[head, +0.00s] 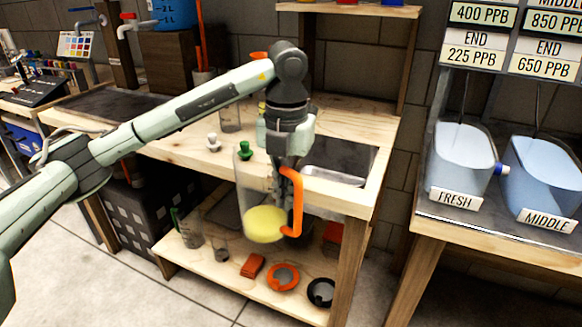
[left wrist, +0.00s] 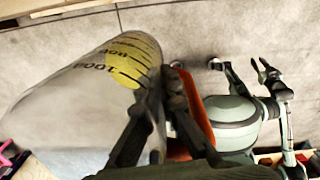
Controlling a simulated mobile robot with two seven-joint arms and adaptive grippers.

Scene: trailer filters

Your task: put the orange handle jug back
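The clear jug (head: 247,190) with the orange handle (head: 297,205) hangs upright from my left gripper (head: 288,170) in the head view. It is in front of the wooden bench's sink edge, above the lower shelf. Yellow shows at its bottom. The gripper is shut on the handle. In the left wrist view the jug (left wrist: 75,105) fills the left side, with dark scale marks on yellow, and the orange handle (left wrist: 196,105) lies by the fingers. My right gripper (left wrist: 264,66) shows small in the left wrist view, its fingers apart and empty. It is outside the head view.
The wooden bench (head: 190,140) holds a green stopper (head: 244,150), a white stopper (head: 213,142) and a sink (head: 335,180). Its lower shelf (head: 215,265) bears a green-handled jug (head: 188,228) and orange and black rings. FRESH (head: 462,155) and MIDDLE (head: 545,175) tubs stand at right.

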